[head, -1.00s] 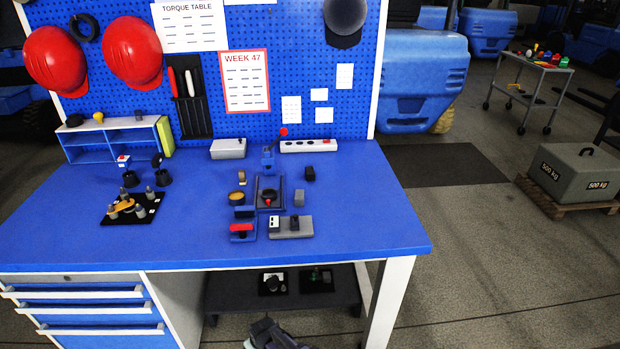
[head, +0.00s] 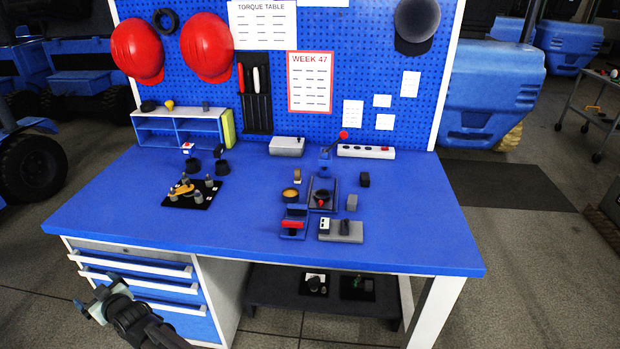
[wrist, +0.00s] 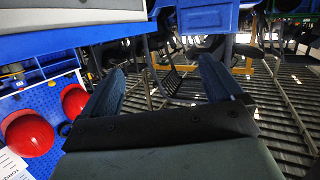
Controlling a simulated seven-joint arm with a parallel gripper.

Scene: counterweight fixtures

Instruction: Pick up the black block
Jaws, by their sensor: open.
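A small black block (head: 364,180) stands upright on the blue bench top, right of the black-and-blue lever fixture (head: 323,193), in the head view. A grey block (head: 352,202) stands just in front of it. My gripper (head: 92,300) is low at the left in the head view, in front of the drawers and below the bench top, far from the black block. In the wrist view my gripper (wrist: 165,80) has its two fingers apart with nothing between them. The black block cannot be made out in the wrist view.
A grey fixture (head: 341,231) and a red-topped blue one (head: 293,227) stand near the front. A black plate with grey pegs (head: 188,193) is at left. A grey box (head: 287,146) and power strip (head: 366,151) stand behind. The right bench top is clear.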

